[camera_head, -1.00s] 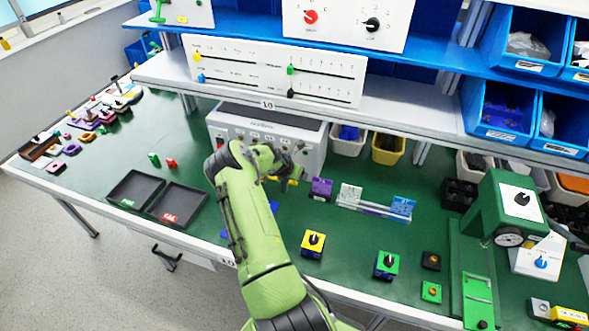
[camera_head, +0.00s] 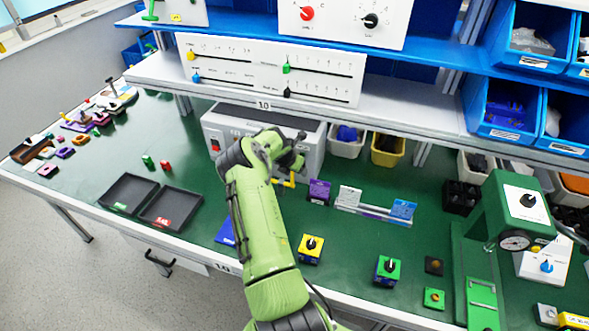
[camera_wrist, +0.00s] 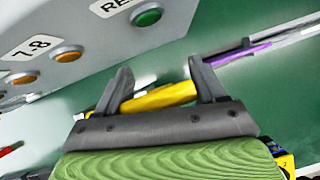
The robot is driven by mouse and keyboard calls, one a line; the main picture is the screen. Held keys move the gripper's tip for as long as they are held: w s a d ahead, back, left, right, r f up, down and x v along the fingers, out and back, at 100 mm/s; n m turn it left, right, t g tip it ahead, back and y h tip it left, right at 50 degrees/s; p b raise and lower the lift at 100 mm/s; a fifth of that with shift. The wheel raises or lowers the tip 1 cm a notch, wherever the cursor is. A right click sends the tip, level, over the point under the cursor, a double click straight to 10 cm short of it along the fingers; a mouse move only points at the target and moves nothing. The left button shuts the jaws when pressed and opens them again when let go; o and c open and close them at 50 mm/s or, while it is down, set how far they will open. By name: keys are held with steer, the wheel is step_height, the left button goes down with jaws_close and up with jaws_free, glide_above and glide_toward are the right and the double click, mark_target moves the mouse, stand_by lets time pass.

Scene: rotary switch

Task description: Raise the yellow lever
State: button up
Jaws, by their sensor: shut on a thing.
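The yellow lever (camera_head: 289,182) shows as a small yellow piece on the green bench in front of the white control box (camera_head: 222,128). In the wrist view the yellow lever (camera_wrist: 163,98) is a rounded bar lying across between the two dark fingers. My gripper (camera_wrist: 159,72) is shut on it. In the head view my gripper (camera_head: 290,162) is at the lever, and my arm hides part of the place around it. The lever's mount is not clearly visible.
The control box, with a green button (camera_wrist: 146,15) and orange buttons, is close to my fingers. A purple block (camera_head: 319,191) and a white holder (camera_head: 349,197) stand to the right. Black trays (camera_head: 130,193) lie left. A shelf (camera_head: 410,118) runs above.

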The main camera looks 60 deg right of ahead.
steer(key=shift+w+a+f, duration=0.1)
steer(key=shift+f, duration=0.1)
steer(key=o, duration=1.2)
steer(key=shift+o, duration=1.3)
steer(key=shift+w, duration=0.1)
steer(key=v, duration=1.5)
steer(key=shift+r, duration=0.35)
